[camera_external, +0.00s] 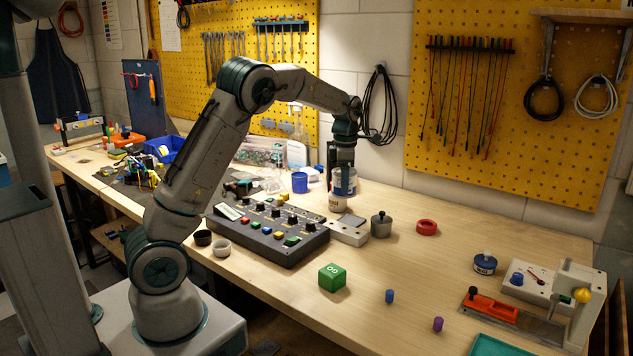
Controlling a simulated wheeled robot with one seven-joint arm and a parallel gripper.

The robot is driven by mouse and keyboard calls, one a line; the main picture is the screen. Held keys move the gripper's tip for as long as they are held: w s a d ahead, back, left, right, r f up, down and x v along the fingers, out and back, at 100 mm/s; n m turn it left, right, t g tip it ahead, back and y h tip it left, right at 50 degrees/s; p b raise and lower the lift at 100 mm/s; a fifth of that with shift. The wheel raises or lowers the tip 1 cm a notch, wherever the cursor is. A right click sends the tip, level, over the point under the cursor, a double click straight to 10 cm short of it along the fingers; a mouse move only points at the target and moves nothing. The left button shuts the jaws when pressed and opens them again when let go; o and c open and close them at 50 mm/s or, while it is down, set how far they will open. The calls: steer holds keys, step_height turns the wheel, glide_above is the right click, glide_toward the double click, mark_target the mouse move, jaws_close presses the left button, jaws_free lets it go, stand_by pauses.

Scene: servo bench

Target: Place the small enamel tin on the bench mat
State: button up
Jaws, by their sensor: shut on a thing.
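My gripper (343,184) points down over the middle of the bench, behind the control box. A dark blue tin (485,263) with a white label stands at the right. A dark grey mat (118,184) lies on the far left part of the bench, with small parts on it. A teal flat piece (497,346) shows at the front right edge, partly cut off.
A control box (268,232) with knobs and coloured buttons lies in front of my gripper. A white fixture (551,286) fills the right end. The bench between is mostly clear.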

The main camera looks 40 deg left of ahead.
steer(key=s+a+n, duration=0.2)
steer(key=a+n, duration=0.3)
steer(key=a, duration=1.4)
steer(key=s+a+n, duration=0.2)
steer(key=a+n, duration=0.2)
steer(key=a, duration=1.5)
steer(key=a+f, duration=0.2)
steer(key=a, duration=0.1)
steer(key=s+a+f+p, duration=0.1)
steer(key=a+f, duration=0.1)
steer(key=a, duration=0.2)
steer(key=s+a+f+p, duration=0.1)
steer(key=a+f, duration=0.1)
steer(key=a, duration=0.2)
steer(key=shift+a+f, duration=0.15)
steer(key=shift+a, duration=0.1)
steer(key=shift+a+f, duration=0.15)
steer(key=shift+a, duration=0.1)
steer(key=shift+f, duration=0.3)
steer(key=shift+f+p, duration=0.6)
steer(key=shift+f, duration=1.2)
